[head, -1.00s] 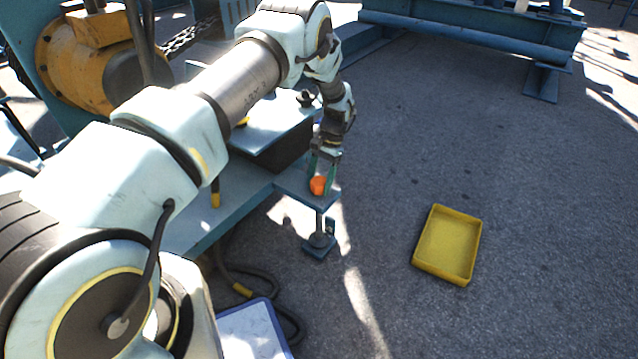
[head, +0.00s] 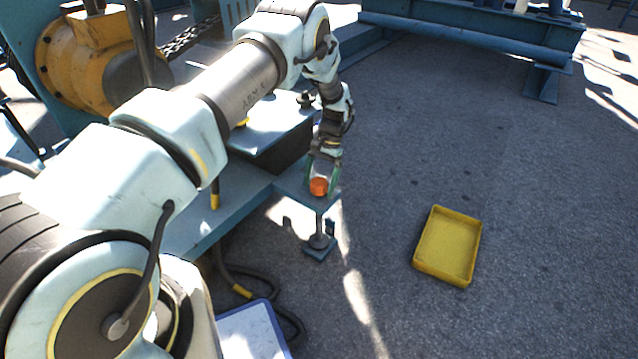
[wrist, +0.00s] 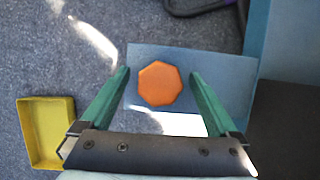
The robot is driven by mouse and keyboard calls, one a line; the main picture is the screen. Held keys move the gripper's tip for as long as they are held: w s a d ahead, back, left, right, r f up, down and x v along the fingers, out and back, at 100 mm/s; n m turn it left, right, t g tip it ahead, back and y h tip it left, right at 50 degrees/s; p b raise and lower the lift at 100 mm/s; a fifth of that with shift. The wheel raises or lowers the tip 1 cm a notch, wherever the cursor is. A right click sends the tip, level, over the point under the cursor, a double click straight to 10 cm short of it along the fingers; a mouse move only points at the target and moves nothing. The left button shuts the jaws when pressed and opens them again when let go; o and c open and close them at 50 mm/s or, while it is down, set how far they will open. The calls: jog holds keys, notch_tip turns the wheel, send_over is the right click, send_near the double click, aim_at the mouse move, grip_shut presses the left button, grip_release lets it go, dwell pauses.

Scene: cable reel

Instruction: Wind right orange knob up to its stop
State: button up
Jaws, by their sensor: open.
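The orange knob (head: 319,186) sits at the outer end of a blue bracket plate (head: 291,189) beside the machine. In the wrist view the knob (wrist: 160,84) is an orange, many-sided disc seen from above, with the plate around it. My gripper (head: 322,180) points down at the knob. In the wrist view my gripper (wrist: 161,76) is open, one green finger on each side of the knob, with a visible gap on both sides. Whether the fingertips reach down level with the knob is hard to tell. No second orange knob shows.
A yellow tray (head: 447,246) lies on the asphalt to the right. A blue foot (head: 320,246) stands below the bracket. A dark box with a light blue top (head: 275,128) stands close behind my gripper. A cable (head: 262,275) lies on the ground.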

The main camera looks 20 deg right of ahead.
jog(key=p+v, duration=0.1)
jog(key=v, duration=0.9)
jog(key=shift+r, duration=0.4)
jog(key=shift+d, duration=0.1)
